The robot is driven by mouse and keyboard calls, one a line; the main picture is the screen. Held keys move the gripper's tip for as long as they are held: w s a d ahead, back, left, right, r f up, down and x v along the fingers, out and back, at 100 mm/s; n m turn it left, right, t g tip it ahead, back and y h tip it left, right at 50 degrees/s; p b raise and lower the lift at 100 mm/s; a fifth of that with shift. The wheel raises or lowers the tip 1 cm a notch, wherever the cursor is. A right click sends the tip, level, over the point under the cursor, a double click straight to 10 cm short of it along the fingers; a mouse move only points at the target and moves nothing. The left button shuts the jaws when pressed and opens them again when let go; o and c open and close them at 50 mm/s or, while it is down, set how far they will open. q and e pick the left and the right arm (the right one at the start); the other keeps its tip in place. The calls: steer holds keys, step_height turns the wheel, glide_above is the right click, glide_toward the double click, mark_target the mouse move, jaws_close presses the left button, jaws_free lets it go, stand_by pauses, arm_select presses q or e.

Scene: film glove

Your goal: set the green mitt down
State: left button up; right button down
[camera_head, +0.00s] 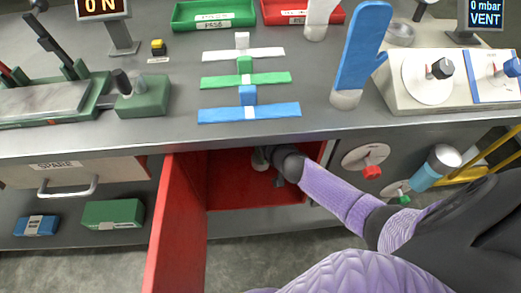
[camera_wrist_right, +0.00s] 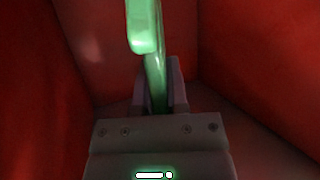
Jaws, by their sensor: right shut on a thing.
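The green mitt (camera_wrist_right: 147,32) shows in the right wrist view as a narrow green shape rising from between the fingers. My right gripper (camera_wrist_right: 158,98) is shut on it. In the head view my right arm reaches into a red-lined compartment (camera_head: 232,190) under the bench, with the right gripper (camera_head: 264,160) inside it below the bench edge. The mitt cannot be made out in the head view. Red walls surround the mitt and gripper in the wrist view; whether the mitt touches a surface I cannot tell. My left gripper is out of view.
The compartment's red door (camera_head: 178,225) stands open on the left. A blue mitt (camera_head: 362,45) stands upright on the bench, beside a partly visible white one (camera_head: 318,18). White, green and blue strips (camera_head: 250,113) lie on the bench. Dials (camera_head: 366,158) sit right of the opening.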

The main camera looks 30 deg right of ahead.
mark_target(258, 163)
step_height(258, 163, down, 3)
steer(key=shift+s+f+b, duration=0.1)
steer(key=shift+b, duration=0.8)
step_height(258, 163, down, 4)
steer(key=b, duration=0.3)
steer(key=shift+f+b, duration=0.2)
steer(key=shift+b, duration=0.15)
steer(key=shift+w+r, duration=0.1)
steer(key=shift+w, duration=0.1)
steer(key=shift+r, duration=0.2)
steer(key=shift+f, duration=0.2)
steer(key=c, duration=1.1)
jaws_free()
steer(key=shift+f, duration=0.1)
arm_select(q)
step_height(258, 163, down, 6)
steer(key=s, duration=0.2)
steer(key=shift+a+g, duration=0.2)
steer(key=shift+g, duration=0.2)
arm_select(e)
steer(key=o, duration=0.4)
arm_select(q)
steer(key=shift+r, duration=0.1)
arm_select(e)
steer(key=shift+o, duration=0.2)
